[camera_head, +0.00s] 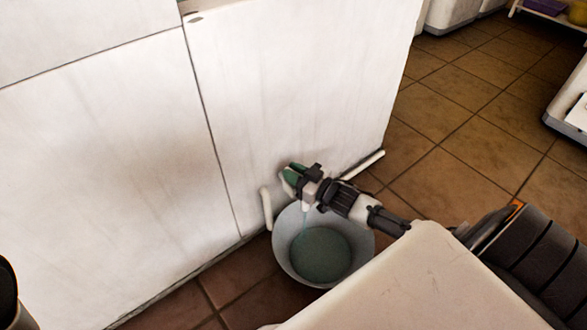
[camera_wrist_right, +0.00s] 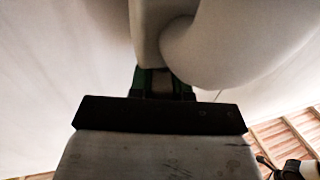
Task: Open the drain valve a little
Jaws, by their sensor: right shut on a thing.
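My right gripper (camera_head: 292,176) is at the lower part of the white wall, just above the bucket. In the right wrist view the gripper (camera_wrist_right: 163,82) is shut on the drain valve, at the foot of a pale, rounded pipe (camera_wrist_right: 165,30). Green shows at the fingertips in both views. The valve itself is mostly hidden by the fingers. A grey bucket (camera_head: 283,252) stands on the floor below, with blue-green water (camera_head: 320,255) inside. A thin pale streak (camera_head: 305,222) runs down from near the gripper into the bucket. My left gripper is out of view.
The white wall panel (camera_head: 300,80) rises right behind the valve. A short pale pipe (camera_head: 267,208) is left of the bucket, and another (camera_head: 363,164) lies to its right. Brown tiled floor (camera_head: 450,110) is open at the right. White furniture stands at the far right.

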